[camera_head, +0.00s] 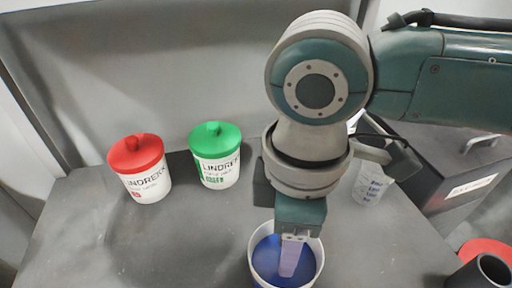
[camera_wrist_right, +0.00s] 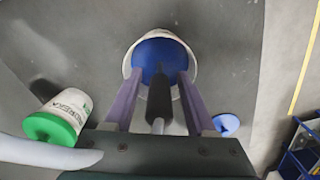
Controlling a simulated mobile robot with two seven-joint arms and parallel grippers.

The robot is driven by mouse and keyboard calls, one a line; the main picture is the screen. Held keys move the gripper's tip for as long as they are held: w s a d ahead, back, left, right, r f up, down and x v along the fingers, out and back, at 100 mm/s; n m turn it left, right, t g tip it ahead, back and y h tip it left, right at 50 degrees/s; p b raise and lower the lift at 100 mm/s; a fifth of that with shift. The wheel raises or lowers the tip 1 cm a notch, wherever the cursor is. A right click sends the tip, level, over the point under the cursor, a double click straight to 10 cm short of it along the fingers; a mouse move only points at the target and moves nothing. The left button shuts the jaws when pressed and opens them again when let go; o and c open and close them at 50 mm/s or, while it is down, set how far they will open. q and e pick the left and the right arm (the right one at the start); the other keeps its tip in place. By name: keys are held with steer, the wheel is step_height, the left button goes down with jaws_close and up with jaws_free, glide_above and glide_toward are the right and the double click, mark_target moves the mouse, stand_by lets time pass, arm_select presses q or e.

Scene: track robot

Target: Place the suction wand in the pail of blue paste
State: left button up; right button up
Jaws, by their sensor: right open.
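The white pail of blue paste (camera_head: 256,272) stands at the front of the table, under my right gripper (camera_head: 292,240). In the right wrist view the pail (camera_wrist_right: 128,62) lies straight ahead, with blue paste (camera_wrist_right: 157,50) inside. My right gripper (camera_wrist_right: 158,104) has its two purple fingers apart, reaching down over the pail. A dark, slim thing with a grey lower part, likely the suction wand (camera_wrist_right: 158,98), shows between the fingers and in front of the paste. Whether its tip touches the paste is hidden. My left gripper is not in view.
A red-lidded tub (camera_head: 145,180) and a green-lidded tub (camera_head: 216,168) stand at the left on the grey table. A clear cup with blue print (camera_head: 369,187) stands right of my gripper. A dark tube (camera_head: 486,272) and a red disc (camera_head: 486,250) are at lower right. The table's front left is clear.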

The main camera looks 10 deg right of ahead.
step_height(320, 180, up, 12)
steer(key=shift+r+p, duration=0.15)
steer(key=shift+p, duration=0.3)
steer(key=s+a+f+m+t+y, duration=0.2)
steer(key=s+a+f+m+y, duration=0.2)
steer(key=s+a+f+y, duration=0.1)
steer(key=s+d+f+m+h, duration=0.2)
steer(key=s+d+m, duration=0.1)
steer(key=d, duration=0.4)
steer(key=s+d+f+m+t+h, duration=0.1)
steer(key=s+d+m+h, duration=0.1)
steer(key=s+d+m, duration=0.2)
steer(key=d, duration=0.3)
steer(key=shift+d+f+m+t+h, duration=0.15)
steer(key=shift+f+m+t+h, duration=0.15)
steer(key=shift+f+m+h, duration=0.1)
steer(key=shift+s, duration=0.1)
steer(key=shift+c, duration=0.2)
stand_by(0.7)
